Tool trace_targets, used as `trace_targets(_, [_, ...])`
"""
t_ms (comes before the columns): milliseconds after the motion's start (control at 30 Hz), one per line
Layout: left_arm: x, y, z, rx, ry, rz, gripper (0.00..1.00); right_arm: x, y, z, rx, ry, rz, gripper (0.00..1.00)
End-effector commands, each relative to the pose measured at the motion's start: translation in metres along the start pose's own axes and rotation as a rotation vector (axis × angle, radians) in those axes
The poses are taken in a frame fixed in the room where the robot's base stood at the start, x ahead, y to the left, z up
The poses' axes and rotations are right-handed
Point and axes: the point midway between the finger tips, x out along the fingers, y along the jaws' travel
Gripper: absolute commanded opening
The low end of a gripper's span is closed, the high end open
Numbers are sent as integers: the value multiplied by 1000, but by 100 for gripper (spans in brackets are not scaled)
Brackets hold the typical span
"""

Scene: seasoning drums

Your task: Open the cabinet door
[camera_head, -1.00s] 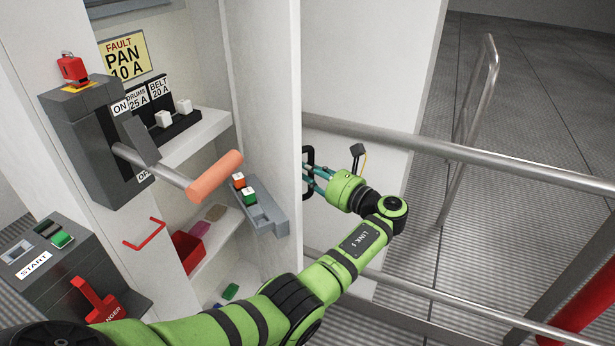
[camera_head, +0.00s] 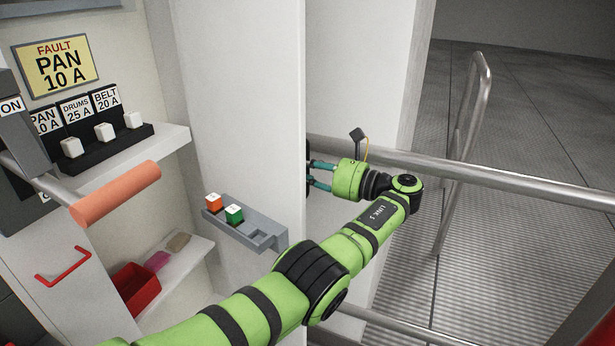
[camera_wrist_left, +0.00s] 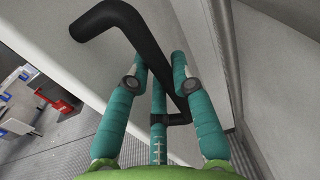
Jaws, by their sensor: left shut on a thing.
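The white cabinet door (camera_head: 245,120) stands open, and its inner face shows in the head view. A black bar handle (camera_wrist_left: 120,18) crosses the left wrist view in front of a pale panel. In the head view only a dark bit of it shows past the door's edge. My left gripper (camera_head: 314,176), with teal fingers, reaches the handle from the right. In the left wrist view the gripper (camera_wrist_left: 158,72) is shut on the handle, with fingers on both sides of the bar. The door's outer face is mostly hidden in the head view. My right gripper is not in view.
A metal railing (camera_head: 480,183) runs behind my left arm. Inside the cabinet are breaker switches (camera_head: 105,131), a red bin (camera_head: 135,290) and shelves. A grey rack (camera_head: 248,228) on the door holds orange and green blocks. A lever with an orange grip (camera_head: 115,192) juts out at left.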

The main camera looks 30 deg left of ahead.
Motion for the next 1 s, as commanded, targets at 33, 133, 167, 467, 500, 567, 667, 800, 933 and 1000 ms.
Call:
trace_targets(33, [0, 0, -2, 2, 0, 5, 0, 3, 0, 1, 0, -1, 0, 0])
trace_targets(133, [1, 0, -1, 2, 0, 11, 0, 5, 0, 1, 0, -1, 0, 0])
trace_targets(167, [1, 0, -1, 3, 0, 12, 0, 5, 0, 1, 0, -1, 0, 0])
trace_targets(467, [1, 0, -1, 3, 1, 14, 0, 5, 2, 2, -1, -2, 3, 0])
trace_targets(500, [1, 0, -1, 3, 1, 14, 0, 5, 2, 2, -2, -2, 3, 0])
trace_targets(567, [1, 0, -1, 3, 1, 14, 0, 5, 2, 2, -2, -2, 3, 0])
trace_targets(667, [1, 0, -1, 3, 1, 14, 48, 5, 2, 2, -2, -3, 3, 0])
trace_targets(800, [1, 0, -1, 2, 1, 14, 48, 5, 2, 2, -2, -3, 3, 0])
trace_targets(933, [1, 0, 0, 2, 1, 14, 48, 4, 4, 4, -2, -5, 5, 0])
trace_targets(1000, [1, 0, 2, 0, 0, 14, 48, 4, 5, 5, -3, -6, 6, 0])
